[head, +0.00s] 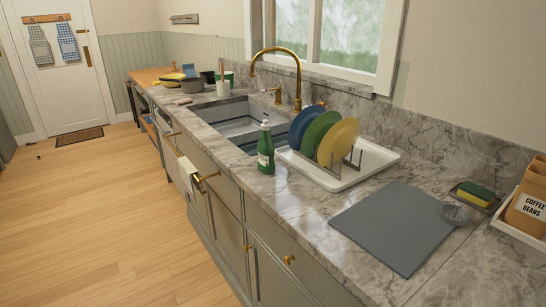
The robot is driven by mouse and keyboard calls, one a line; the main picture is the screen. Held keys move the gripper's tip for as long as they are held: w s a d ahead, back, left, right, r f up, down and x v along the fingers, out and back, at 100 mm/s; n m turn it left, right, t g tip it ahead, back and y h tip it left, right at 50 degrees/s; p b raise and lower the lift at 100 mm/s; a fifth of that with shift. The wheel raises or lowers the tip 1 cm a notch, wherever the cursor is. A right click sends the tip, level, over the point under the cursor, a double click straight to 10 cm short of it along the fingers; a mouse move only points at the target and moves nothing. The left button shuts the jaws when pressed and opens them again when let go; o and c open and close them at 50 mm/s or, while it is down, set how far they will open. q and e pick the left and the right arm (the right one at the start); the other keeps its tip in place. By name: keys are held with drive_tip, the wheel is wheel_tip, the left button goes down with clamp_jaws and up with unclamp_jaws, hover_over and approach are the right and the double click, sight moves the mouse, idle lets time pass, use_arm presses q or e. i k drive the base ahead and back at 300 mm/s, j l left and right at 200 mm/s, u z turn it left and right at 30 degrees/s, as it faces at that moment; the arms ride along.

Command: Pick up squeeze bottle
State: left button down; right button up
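Blue, green and yellow plates (338,142) stand in a rack on the tray. A sink (235,120) with a tall gold faucet (298,75) lies behind the bottle. A grey mat (390,225), a sponge (476,192) and a coffee container (528,205) are right. Wooden floor (90,215) is open left.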

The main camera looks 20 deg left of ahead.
sight(266, 149)
drive_tip(key=i+j+z, duration=0.35)
drive_tip(key=j, duration=1.65)
drive_tip(key=j+z, duration=0.35)
drive_tip(key=j, duration=1.6)
